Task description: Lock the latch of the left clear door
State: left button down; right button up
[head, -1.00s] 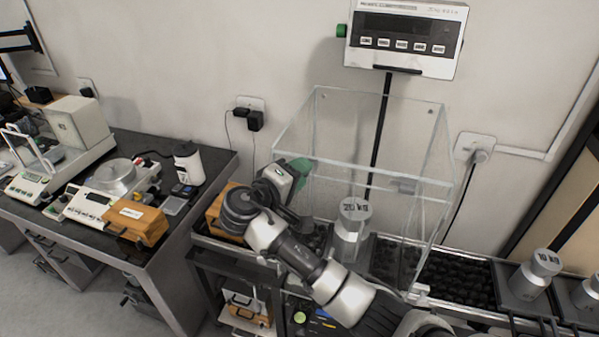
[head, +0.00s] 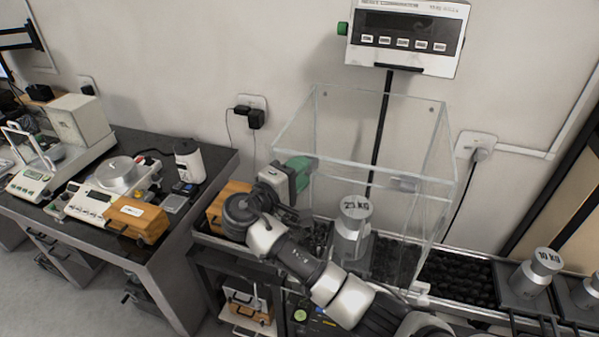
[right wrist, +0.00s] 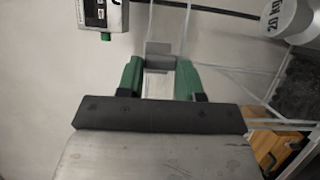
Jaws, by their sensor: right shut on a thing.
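The clear box (head: 330,92) stands on the weighing bench with a steel 20 kg weight (head: 352,222) inside. My right gripper (head: 312,162) is at the left clear side of the box. In the right wrist view its green fingers (right wrist: 160,66) are shut on a small grey block, which looks like the left door's latch (right wrist: 160,50). In the head view this latch is hidden by the gripper. Another grey latch (head: 405,184) shows on the right side of the box. My left gripper is not in view.
A display unit (head: 408,38) stands on a black pole behind the box. An orange case (head: 230,205) lies close to my right wrist. A 10 kg weight (head: 537,275) stands at the right. A dark table (head: 215,160) with balances is at the left.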

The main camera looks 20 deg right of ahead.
jog(key=o, duration=0.9)
jog(key=shift+o, duration=0.2)
jog(key=b+v, duration=0.5)
jog(key=v, duration=0.5)
jog(key=shift+s+a, duration=0.2)
jog(key=shift+a, duration=0.15)
jog(key=shift+f, duration=0.15)
